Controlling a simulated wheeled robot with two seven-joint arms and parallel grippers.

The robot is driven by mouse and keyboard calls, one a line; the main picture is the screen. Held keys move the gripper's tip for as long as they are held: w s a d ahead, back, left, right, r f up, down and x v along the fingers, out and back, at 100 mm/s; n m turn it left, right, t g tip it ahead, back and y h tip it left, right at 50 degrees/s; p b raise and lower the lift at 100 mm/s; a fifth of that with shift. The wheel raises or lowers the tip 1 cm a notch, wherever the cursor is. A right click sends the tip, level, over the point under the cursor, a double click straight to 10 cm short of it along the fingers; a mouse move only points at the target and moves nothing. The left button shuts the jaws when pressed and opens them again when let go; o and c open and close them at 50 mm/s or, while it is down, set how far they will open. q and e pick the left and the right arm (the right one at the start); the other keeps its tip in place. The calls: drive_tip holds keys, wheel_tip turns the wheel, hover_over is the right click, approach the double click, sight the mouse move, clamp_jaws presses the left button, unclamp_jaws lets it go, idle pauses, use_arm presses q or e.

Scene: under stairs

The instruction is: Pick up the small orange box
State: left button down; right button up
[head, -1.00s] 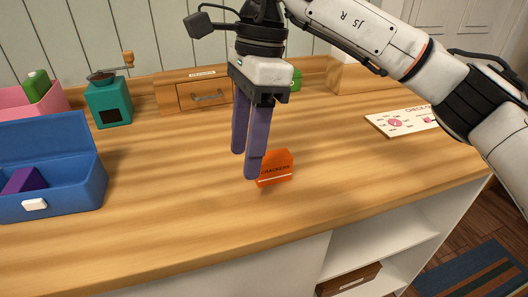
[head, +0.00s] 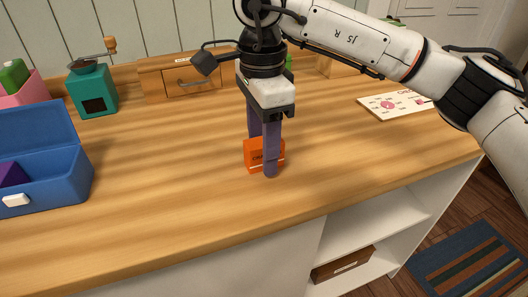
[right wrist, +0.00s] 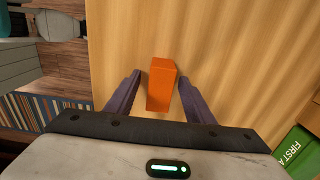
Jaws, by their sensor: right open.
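The small orange box (head: 255,155) stands on the wooden counter in the head view, partly hidden by a finger. My right gripper (head: 263,173) is open, with its two purple fingers pointing down on either side of the box. In the right wrist view the orange box (right wrist: 161,84) lies between the two spread fingertips of the gripper (right wrist: 160,82), with a gap on each side. The fingers do not appear to touch it. My left gripper is not in view.
On the wooden counter (head: 200,210), a blue open box (head: 60,185) stands at left, with a teal grinder (head: 92,90) behind it. A wooden drawer box (head: 185,78) stands at the back. A white card (head: 400,101) lies at right. The right wrist view shows a green box (right wrist: 296,150).

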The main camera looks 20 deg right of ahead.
drive_tip(key=shift+f, duration=0.4)
drive_tip(key=c, duration=1.1)
drive_tip(key=shift+r, duration=0.1)
wheel_tip(320, 180, up, 10)
drive_tip(key=shift+p, duration=0.4)
drive_tip(key=o, duration=0.4)
drive_tip(key=shift+c, duration=0.2)
clamp_jaws()
